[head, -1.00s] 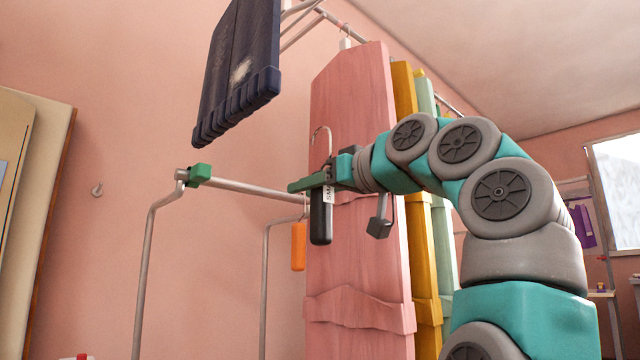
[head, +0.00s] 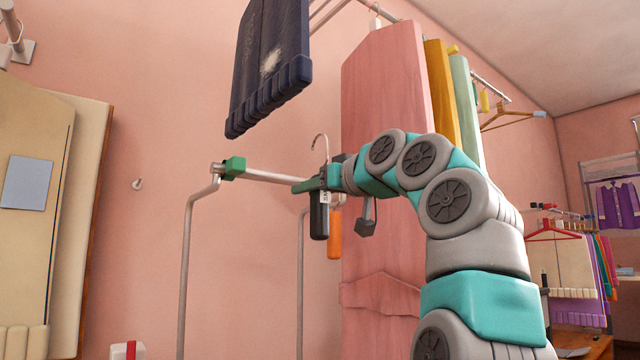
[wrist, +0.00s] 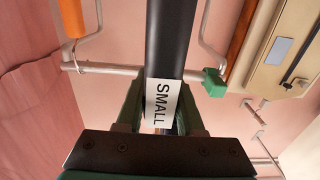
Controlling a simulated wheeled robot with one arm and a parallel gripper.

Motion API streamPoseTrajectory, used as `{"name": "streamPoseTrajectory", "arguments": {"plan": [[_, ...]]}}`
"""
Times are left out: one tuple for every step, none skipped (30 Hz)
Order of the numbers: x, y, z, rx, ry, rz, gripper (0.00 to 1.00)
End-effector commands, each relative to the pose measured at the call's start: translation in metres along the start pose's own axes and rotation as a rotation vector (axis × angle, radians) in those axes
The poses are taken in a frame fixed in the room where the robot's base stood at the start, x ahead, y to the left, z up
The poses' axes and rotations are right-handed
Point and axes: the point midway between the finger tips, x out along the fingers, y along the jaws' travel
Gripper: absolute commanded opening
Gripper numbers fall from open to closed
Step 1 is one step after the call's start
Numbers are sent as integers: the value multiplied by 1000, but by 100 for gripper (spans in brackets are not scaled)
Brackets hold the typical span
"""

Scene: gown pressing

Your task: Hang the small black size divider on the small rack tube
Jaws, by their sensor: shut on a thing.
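The black size divider (head: 319,220) has a metal hook on top and a white label; in the wrist view its label (wrist: 161,102) reads SMALL. My gripper (head: 318,186) is shut on the divider just below the hook, and the divider hangs upright. The small rack tube (head: 270,177) is a grey metal bar on bent legs, with a green block (head: 235,167) at its left end. In the head view the gripper overlaps the tube's right part; I cannot tell the gap in depth. In the wrist view the tube (wrist: 112,69) passes behind the divider.
An orange divider (head: 335,234) hangs near the tube's right end. A pink gown (head: 385,110) hangs just right, behind my arm. A dark blue garment (head: 270,70) hangs above the tube.

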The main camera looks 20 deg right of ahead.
Motion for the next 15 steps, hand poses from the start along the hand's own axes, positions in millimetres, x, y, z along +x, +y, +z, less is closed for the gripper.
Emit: {"name": "streamPoseTrajectory", "arguments": {"plan": [[6, 0, -1, 0, -2, -1, 0], [9, 0, -1, 0, -2, -1, 0], [13, 0, -1, 1, -3, -1, 0], [16, 0, -1, 1, -3, -1, 0], [20, 0, 0, 1, -4, -1, 0], [24, 0, 0, 1, -5, -1, 0], [27, 0, 0, 1, -5, -1, 0], [30, 0, 0, 1, -6, -1, 0], [34, 0, 1, 1, -6, -1, 0], [37, 0, 0, 1, -6, -1, 0], [40, 0, 0, 1, -5, -1, 0], [44, 0, 0, 1, -5, -1, 0], [46, 0, 0, 1, -4, -1, 0], [49, 0, -1, 0, -3, -1, 0], [53, 0, -1, 0, -3, 0, 0]]}}
